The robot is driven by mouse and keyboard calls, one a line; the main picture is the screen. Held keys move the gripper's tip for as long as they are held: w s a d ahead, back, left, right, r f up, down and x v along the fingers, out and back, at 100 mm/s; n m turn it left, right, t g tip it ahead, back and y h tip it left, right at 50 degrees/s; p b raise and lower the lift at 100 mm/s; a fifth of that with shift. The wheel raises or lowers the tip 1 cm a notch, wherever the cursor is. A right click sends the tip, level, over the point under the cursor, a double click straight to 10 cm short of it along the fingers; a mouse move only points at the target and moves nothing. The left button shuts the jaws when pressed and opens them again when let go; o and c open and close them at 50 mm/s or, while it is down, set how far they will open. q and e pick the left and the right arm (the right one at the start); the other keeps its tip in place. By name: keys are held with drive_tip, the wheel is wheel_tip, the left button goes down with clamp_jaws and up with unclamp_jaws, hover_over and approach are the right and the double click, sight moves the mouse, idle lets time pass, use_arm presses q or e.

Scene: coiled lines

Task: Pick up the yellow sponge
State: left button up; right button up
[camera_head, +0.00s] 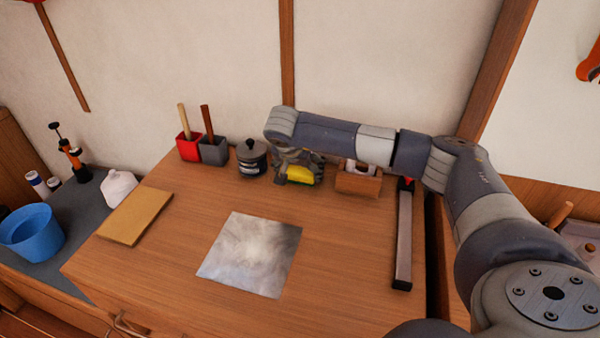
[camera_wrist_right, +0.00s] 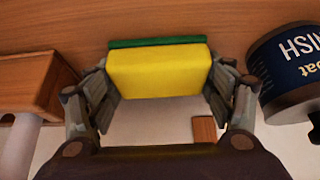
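The yellow sponge (camera_head: 300,174) is at the back of the wooden table, between the dark canister and the small wooden box. In the right wrist view, the sponge (camera_wrist_right: 160,74) shows its yellow face and a green layer (camera_wrist_right: 158,42) along its far edge. My right gripper (camera_head: 291,165) reaches down over the sponge. Its fingers (camera_wrist_right: 160,85) are on both sides of the sponge, with no clear gap. I cannot tell whether they press on it or whether it is lifted. My left gripper is not in view.
A dark canister (camera_head: 251,158) stands close left of my right gripper and a wooden box (camera_head: 358,181) close right. Red (camera_head: 189,147) and grey (camera_head: 213,151) holders stand further left. A grey sheet (camera_head: 250,253) lies mid-table; a long bar (camera_head: 403,240) lies right.

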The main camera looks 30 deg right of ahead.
drive_tip(key=shift+c, duration=0.4)
drive_tip(key=shift+r, duration=0.5)
wheel_tip(320, 180, up, 2)
drive_tip(key=shift+r+b, duration=0.1)
drive_tip(key=shift+b, duration=0.4)
drive_tip(key=s+a+b, duration=0.1)
drive_tip(key=s+a, duration=0.1)
drive_tip(key=a, duration=0.2)
drive_tip(key=s+a+r, duration=0.1)
drive_tip(key=s+a, duration=0.2)
drive_tip(key=a, duration=0.2)
drive_tip(key=s+a+b, duration=0.1)
drive_tip(key=s+a, duration=0.1)
drive_tip(key=a, duration=0.3)
drive_tip(key=shift+s+a+r+b, duration=0.1)
drive_tip(key=shift+s+r+b, duration=0.15)
drive_tip(key=shift+r+b, duration=0.15)
